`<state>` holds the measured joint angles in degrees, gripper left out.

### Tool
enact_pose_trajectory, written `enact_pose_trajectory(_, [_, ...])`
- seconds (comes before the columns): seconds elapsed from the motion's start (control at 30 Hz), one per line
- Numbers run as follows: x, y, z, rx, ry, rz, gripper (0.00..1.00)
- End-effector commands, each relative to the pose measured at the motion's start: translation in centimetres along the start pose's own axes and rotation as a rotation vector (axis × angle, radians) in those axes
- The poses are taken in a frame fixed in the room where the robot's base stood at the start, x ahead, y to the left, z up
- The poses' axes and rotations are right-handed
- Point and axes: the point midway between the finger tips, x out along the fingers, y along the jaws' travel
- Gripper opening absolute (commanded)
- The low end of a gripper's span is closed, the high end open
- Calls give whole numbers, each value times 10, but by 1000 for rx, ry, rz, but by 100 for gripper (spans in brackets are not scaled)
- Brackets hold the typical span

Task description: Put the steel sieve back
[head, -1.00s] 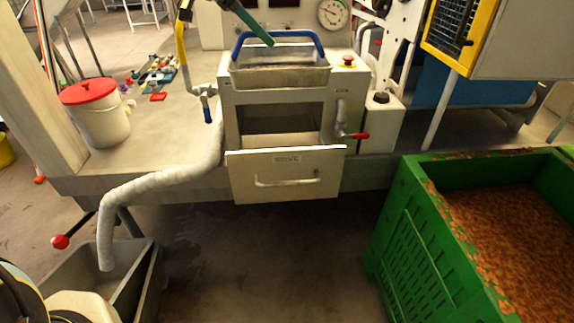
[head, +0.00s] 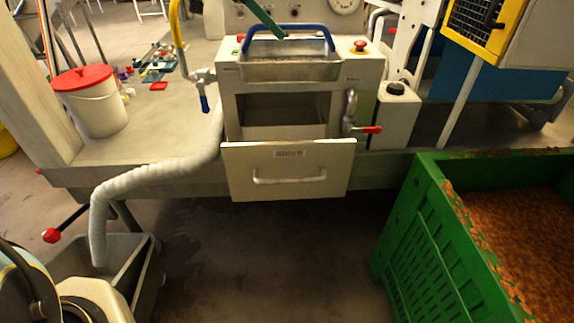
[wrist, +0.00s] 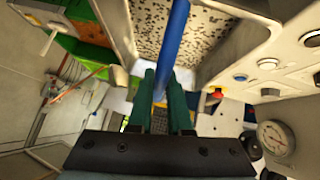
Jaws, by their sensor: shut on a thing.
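The steel sieve (head: 290,68) is a shallow metal pan with a blue arched handle (head: 290,28). In the head view it sits level at the top of the pale machine (head: 360,70). My gripper's green fingers (wrist: 162,90) are shut on the blue handle in the wrist view. Only a green finger (head: 264,18) shows in the head view, at the top edge. The wrist view also shows the sieve's speckled inside (wrist: 215,35). Below the sieve, the machine has an open bay (head: 285,112) with a labelled front panel (head: 288,180) standing below its opening.
A red-handled valve (head: 366,129) is right of the bay. A grey hose (head: 150,178) runs left to a trough (head: 120,262). A white bucket with red lid (head: 90,105) stands on the deck. A green crate (head: 415,230) fills the lower right. Floor before the panel is clear.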

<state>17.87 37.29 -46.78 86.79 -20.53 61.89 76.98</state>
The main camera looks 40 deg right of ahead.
Motion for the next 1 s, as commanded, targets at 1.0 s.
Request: enact_pose_trajectory(1.0, [158, -42, 149, -4, 1, 5, 0])
